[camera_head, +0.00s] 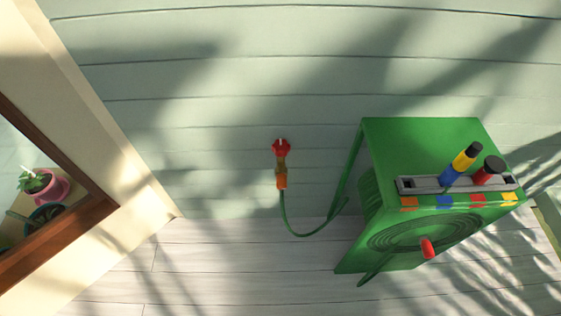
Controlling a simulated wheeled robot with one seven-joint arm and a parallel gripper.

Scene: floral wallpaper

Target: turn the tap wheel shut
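The tap is on the pale green board wall, left of the green hose reel box. Its red wheel (282,147) is at the top of a brass-coloured body (282,165). An orange connector (281,181) sits below, with a green hose (298,233) hanging from it and curving right to the box. How far the wheel is turned cannot be told. My gripper is not in this view.
The green hose reel box (420,148) stands close on the right, with a red crank knob (428,249) and a grey tray (407,186) holding a yellow-and-blue tool (460,163) and a red-and-black one (489,170). A window with potted plants (40,184) is at left. Wall around the tap is clear.

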